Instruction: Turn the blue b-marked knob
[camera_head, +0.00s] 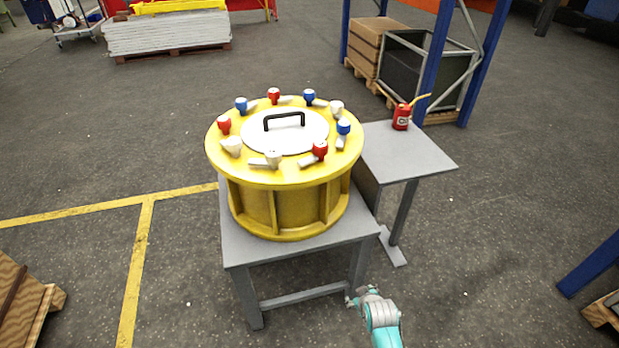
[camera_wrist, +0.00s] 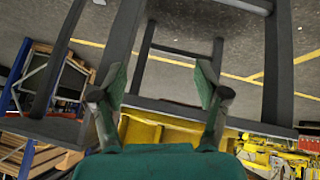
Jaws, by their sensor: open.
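A round yellow drum (camera_head: 275,209) with a pale lid and black handle (camera_head: 284,120) stands on a grey table. Around its top rim sit red, white and blue knobs. The blue ones are at the back left (camera_head: 241,104), at the back (camera_head: 309,96) and at the right (camera_head: 344,127). I cannot read any letter marks, so which one is b-marked cannot be told. My gripper (camera_wrist: 158,88) is open, with nothing between its fingers in the wrist view. My arm shows low in the head view, in front of the table and below the drum, apart from the knobs.
The grey table (camera_head: 300,252) has open legs near my arm. A smaller grey side table (camera_head: 425,160) stands to the right, with a red can (camera_head: 401,117) on it. A blue rack with crates stands behind.

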